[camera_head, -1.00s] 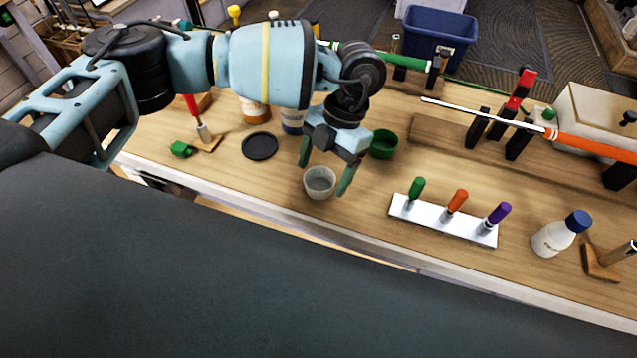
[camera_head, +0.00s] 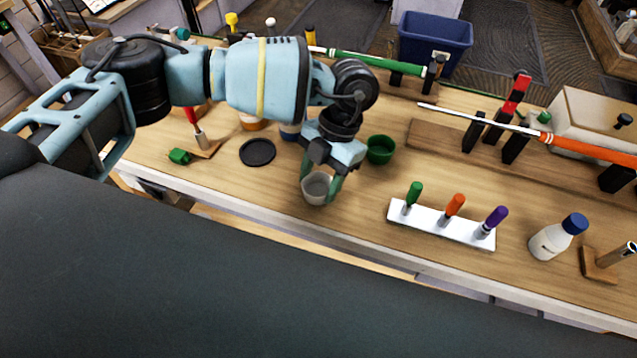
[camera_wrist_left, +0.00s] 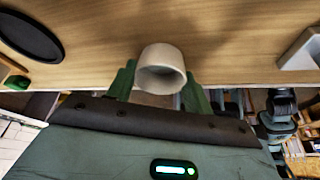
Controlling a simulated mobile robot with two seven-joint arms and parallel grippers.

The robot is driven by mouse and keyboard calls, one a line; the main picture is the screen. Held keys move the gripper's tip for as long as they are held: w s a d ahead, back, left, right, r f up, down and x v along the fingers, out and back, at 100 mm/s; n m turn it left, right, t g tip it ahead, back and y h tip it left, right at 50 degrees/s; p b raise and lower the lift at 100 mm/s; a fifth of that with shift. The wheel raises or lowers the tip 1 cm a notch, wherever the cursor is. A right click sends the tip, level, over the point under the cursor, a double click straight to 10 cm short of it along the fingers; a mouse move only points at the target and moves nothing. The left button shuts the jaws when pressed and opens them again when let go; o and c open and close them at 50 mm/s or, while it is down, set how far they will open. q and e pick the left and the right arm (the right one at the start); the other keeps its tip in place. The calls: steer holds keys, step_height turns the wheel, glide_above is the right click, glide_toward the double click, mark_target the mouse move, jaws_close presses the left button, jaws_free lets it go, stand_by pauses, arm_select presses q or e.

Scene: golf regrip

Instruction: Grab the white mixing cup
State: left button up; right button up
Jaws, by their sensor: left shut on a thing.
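The white mixing cup (camera_head: 314,192) is at the front part of the workbench, its open top tilted a little toward the camera in the head view. My left gripper (camera_head: 320,185) is closed around it, with a green finger at each side. In the left wrist view the cup (camera_wrist_left: 162,66) sits between the two green fingers of my left gripper (camera_wrist_left: 160,86). Whether the cup's base touches the bench or hangs just above it, I cannot tell. My right gripper is not in view.
A green cup (camera_head: 380,149) stands just right of the gripper, and a black disc (camera_head: 257,152) lies to the left. A white rack (camera_head: 440,224) with three coloured handles and a white bottle (camera_head: 551,242) with a blue cap stand to the right. The bench's front edge is close.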

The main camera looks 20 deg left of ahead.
mark_target(320, 191)
arm_select(q)
step_height(320, 191, up, 10)
stand_by(0.5)
